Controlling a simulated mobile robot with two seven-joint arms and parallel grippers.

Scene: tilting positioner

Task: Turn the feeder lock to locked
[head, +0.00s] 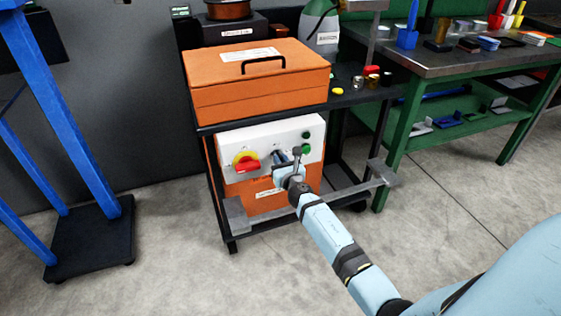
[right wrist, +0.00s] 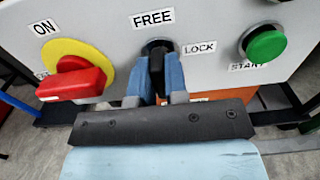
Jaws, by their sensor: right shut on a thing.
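The feeder lock is a black knob (right wrist: 156,62) on the pale control panel (head: 232,142). In the right wrist view the FREE label (right wrist: 153,18) is above it and the LOCK label (right wrist: 200,48) to its right. The knob stands upright, lined up with FREE. My right gripper (right wrist: 158,75) is shut on the knob, one blue finger on each side. In the head view, my right gripper (head: 284,162) reaches the panel from the lower right and hides most of the knob. My left gripper is not in view.
A red rotary switch (right wrist: 75,80) on a yellow disc is left of the knob, and a green START button (right wrist: 264,46) is right. An orange box (head: 255,80) sits on the cart above the panel. A grey bar (head: 345,193) crosses low in front. Floor space is open.

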